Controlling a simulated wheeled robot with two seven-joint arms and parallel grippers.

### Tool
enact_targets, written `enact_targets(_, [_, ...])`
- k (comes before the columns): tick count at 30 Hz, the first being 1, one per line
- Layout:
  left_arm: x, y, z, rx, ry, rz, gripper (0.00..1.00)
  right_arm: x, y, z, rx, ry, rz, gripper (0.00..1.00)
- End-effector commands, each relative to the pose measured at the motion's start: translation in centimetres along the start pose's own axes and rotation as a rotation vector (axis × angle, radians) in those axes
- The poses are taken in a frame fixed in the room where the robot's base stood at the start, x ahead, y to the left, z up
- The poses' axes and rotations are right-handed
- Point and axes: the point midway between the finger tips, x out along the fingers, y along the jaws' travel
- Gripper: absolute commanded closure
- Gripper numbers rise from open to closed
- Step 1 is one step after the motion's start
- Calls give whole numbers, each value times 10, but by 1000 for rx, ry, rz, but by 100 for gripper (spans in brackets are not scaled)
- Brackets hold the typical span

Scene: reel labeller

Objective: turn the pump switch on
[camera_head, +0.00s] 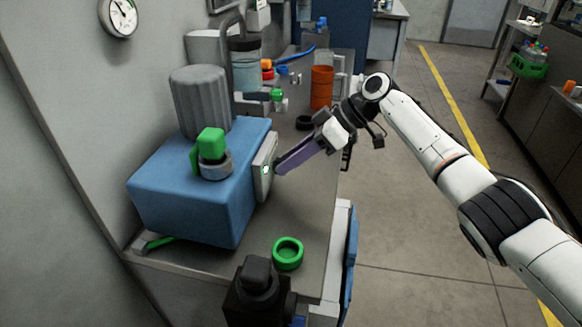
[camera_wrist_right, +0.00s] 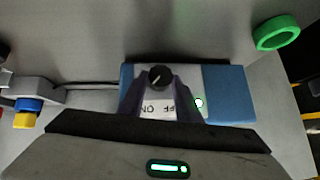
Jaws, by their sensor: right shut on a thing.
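The pump is a blue block (camera_head: 190,190) on the bench, with a pale switch panel (camera_head: 263,180) on its right side. In the right wrist view the panel carries a round black knob (camera_wrist_right: 160,73), with upside-down ON and OFF lettering below it in the picture. A light mark on the knob seems to slant to the lower left. A small lamp (camera_wrist_right: 199,103) on the panel glows green. My right gripper (camera_head: 277,171) is at the panel, its purple fingers shut on the knob from both sides.
A green ring (camera_head: 288,254) lies on the bench in front of the pump. A grey ribbed cylinder (camera_head: 200,101) stands behind the pump's green-capped fitting (camera_head: 211,143). An orange cylinder (camera_head: 321,88) stands farther back. The floor right of the bench is open.

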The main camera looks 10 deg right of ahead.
Motion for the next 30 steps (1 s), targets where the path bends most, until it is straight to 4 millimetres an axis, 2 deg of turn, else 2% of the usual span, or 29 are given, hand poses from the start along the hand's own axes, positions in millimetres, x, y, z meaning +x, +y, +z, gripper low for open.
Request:
enact_targets(6, [6,2,3,5,2,3,0,2,1,3,36,-6,-36,92])
enact_targets(23, [6,6,-3,6,13,10,0,1,1,4,49,-9,-47,92])
enact_targets(24, [6,5,-3,6,13,10,0,1,1,4,49,-8,-47,63])
enact_targets(26, [6,5,-3,6,12,10,0,1,1,3,48,-8,-46,53])
enact_targets(30, [6,5,-2,5,11,9,0,1,1,2,47,-6,-45,51])
